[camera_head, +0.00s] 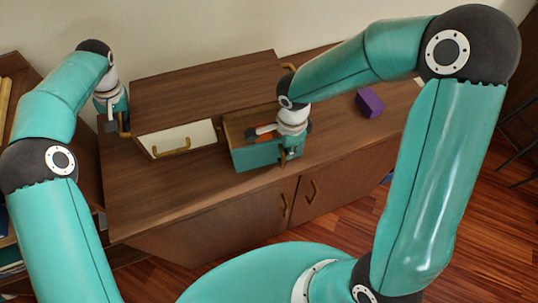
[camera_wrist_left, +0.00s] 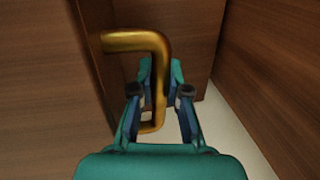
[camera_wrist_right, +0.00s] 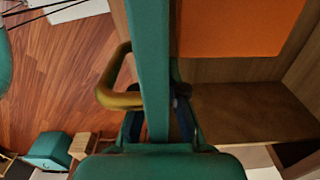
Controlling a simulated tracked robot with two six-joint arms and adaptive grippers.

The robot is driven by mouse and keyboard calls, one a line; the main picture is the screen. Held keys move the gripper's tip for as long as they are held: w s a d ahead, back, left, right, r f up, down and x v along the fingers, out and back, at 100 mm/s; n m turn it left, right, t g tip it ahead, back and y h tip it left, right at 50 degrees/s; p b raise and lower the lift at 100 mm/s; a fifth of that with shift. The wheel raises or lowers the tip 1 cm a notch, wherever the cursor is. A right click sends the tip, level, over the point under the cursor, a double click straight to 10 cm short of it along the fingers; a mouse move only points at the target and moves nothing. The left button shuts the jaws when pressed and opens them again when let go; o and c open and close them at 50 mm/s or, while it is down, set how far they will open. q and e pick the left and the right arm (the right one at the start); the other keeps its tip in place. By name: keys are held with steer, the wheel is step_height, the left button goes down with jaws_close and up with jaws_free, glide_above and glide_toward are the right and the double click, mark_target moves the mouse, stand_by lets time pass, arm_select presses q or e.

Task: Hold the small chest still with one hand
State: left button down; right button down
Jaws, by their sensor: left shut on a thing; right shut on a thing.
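The small wooden chest (camera_head: 205,92) stands on a low cabinet. Its white-fronted drawer (camera_head: 205,133) is on the left; the teal-fronted drawer (camera_head: 258,155) on the right is pulled out. My left gripper (camera_head: 122,127) is at the chest's left side, shut on the brass side handle, seen in the left wrist view (camera_wrist_left: 135,41). My right gripper (camera_head: 291,152) is at the teal drawer's front. In the right wrist view its fingers (camera_wrist_right: 157,105) are shut on the teal front panel (camera_wrist_right: 148,50), beside the brass pull (camera_wrist_right: 112,90). An orange thing (camera_wrist_right: 240,25) lies inside the drawer.
A purple box (camera_head: 370,102) sits on the cabinet top (camera_head: 340,128) right of the chest. Bare top lies in front of the chest. Cabinet doors with brass handles (camera_head: 312,192) face me. A bookshelf (camera_head: 12,75) is at the left.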

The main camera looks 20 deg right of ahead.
steer(key=shift+w+d+f, duration=0.1)
steer(key=shift+w+d, duration=0.1)
steer(key=shift+w, duration=1.95)
steer(key=shift+w+d, duration=0.15)
steer(key=shift+w, duration=1.95)
steer(key=c, duration=1.1)
jaws_free()
steer(key=shift+r, duration=4)
